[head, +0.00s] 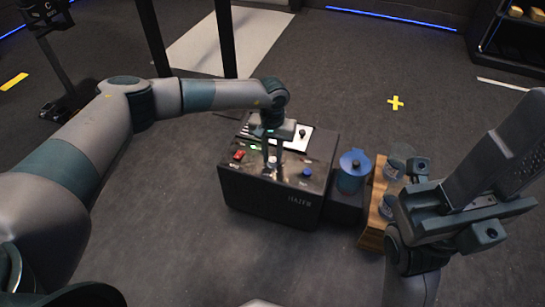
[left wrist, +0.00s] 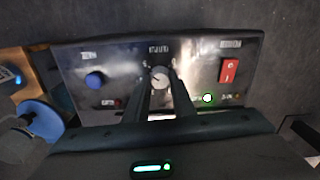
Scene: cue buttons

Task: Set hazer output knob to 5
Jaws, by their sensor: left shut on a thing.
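The hazer (head: 265,205) is a dark box on the floor with a shiny control panel on top. Its round silver output knob (left wrist: 159,75) sits in the middle of the panel under a small label, in the left wrist view. My left gripper (head: 272,166) reaches down from above and is shut on the knob, one finger on each side; its fingers also show in the left wrist view (left wrist: 160,92). The knob's scale is too small and partly covered to read. My right gripper (head: 450,215) is raised at the right, away from the hazer; its jaw opening is unclear.
The panel also has a red switch (left wrist: 229,70), a blue knob (left wrist: 94,80) and a lit green lamp (left wrist: 208,98). A blue-lidded container (head: 354,168) stands right of the hazer, beside a wooden crate (head: 372,235) with jars. The floor in front is clear.

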